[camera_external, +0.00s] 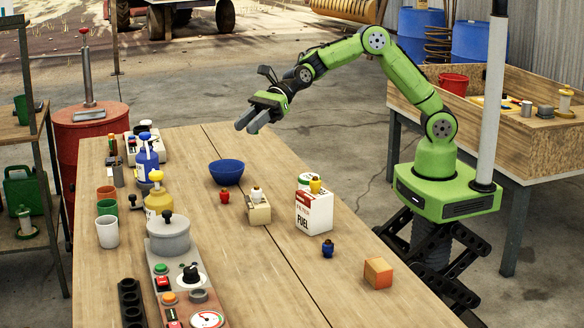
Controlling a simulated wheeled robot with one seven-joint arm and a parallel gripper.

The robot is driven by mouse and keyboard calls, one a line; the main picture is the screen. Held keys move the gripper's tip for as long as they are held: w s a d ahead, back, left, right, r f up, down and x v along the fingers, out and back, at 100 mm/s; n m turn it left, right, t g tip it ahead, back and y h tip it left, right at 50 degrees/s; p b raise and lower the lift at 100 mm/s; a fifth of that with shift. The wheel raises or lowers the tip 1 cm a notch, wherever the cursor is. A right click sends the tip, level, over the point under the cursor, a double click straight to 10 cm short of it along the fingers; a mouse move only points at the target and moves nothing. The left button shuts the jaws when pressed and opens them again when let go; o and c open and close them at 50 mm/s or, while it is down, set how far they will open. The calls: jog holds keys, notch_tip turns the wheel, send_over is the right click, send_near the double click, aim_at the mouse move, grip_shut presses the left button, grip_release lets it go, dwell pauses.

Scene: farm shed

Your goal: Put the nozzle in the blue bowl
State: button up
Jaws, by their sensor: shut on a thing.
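The blue bowl (227,173) stands upright on the wooden table, left of its far right edge. My gripper (252,122) is above the far part of the table, up and to the right of the bowl. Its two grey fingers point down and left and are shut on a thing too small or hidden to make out. I cannot tell for sure which thing is the nozzle. Small capped pieces stand about: a red one (224,197) just below the bowl, a dark blue one (328,248), and a yellow one (315,186) at the fuel box.
A white fuel box (314,212), a tan block (257,211) with a white-topped piece and an orange block (378,273) stand to the right. Bottles, cups (108,231), a grey pot (169,237) and a control panel (187,290) line the left. The table's middle is mostly clear.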

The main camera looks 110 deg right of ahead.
jog(key=d+m+t+h+p, duration=0.2)
jog(key=d+m+h+p, duration=0.25)
jog(key=d, duration=2.15)
jog(key=shift+h, duration=0.25)
notch_tip(320, 180, down, 15)
jog(key=b, duration=0.2)
jog(key=shift+f+b, duration=0.2)
jog(key=shift+b, duration=0.15)
jog(key=shift+w+f, duration=0.1)
jog(key=shift+f, duration=0.1)
jog(key=shift+f, duration=0.1)
jog(key=shift+f+b, duration=0.35)
jog(key=shift+f, duration=0.2)
jog(key=o, duration=1)
jog(key=shift+r, duration=0.15)
